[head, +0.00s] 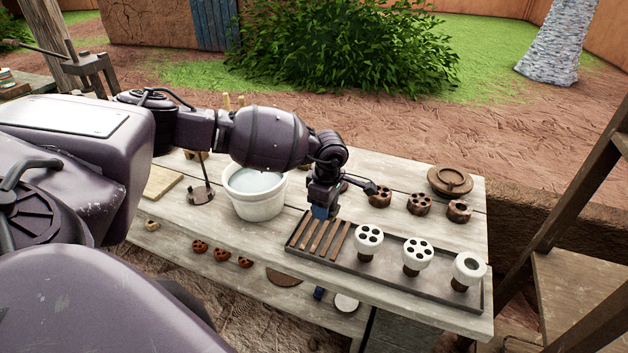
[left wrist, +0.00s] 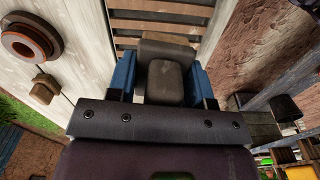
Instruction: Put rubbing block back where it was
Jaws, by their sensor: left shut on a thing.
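My left gripper (head: 320,212) is over the left end of the dark tray, at the slatted wooden rack (head: 318,238). In the left wrist view its two blue fingertips (left wrist: 163,82) are closed on the sides of a grey-brown rubbing block (left wrist: 163,60). The slats also show just past the block in that view (left wrist: 160,20). In the head view the gripper hides the block. I cannot tell whether the block touches the slats. My right gripper is not in view.
White pieces with holes (head: 368,240) stand on the dark tray (head: 425,293) right of the rack. A white bucket (head: 255,205) stands to the left. Brown pierced pieces (head: 419,204) and a round brown lidded dish (head: 450,181) sit behind. The table front has bare planks.

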